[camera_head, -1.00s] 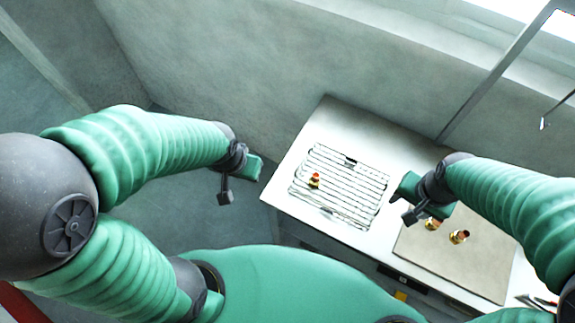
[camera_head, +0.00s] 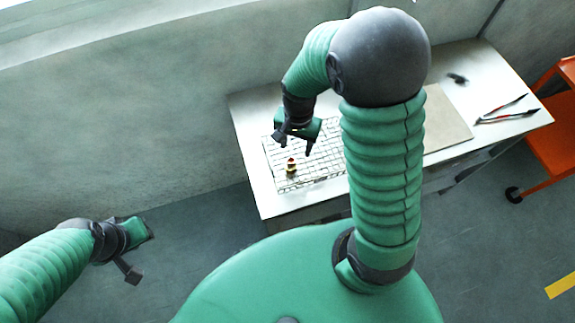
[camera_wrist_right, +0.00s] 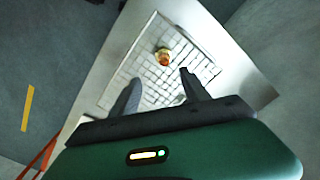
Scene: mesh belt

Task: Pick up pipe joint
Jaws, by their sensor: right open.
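A small brass pipe joint with a red-orange end (camera_head: 291,166) stands on the white mesh belt (camera_head: 322,168) near its left-front part. It also shows in the right wrist view (camera_wrist_right: 163,57), beyond and between the two fingers. My right gripper (camera_head: 294,148) is open and empty, just above and behind the pipe joint and apart from it. In the right wrist view its dark fingers (camera_wrist_right: 157,88) are spread with only mesh between them. My left gripper (camera_head: 138,252) hangs off the table at the left, over the floor; its jaw state is unclear.
The white table (camera_head: 255,137) carries the belt. A beige board (camera_head: 446,125) lies to the right, partly behind my right arm. An orange chair (camera_head: 553,135) stands beyond the right edge.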

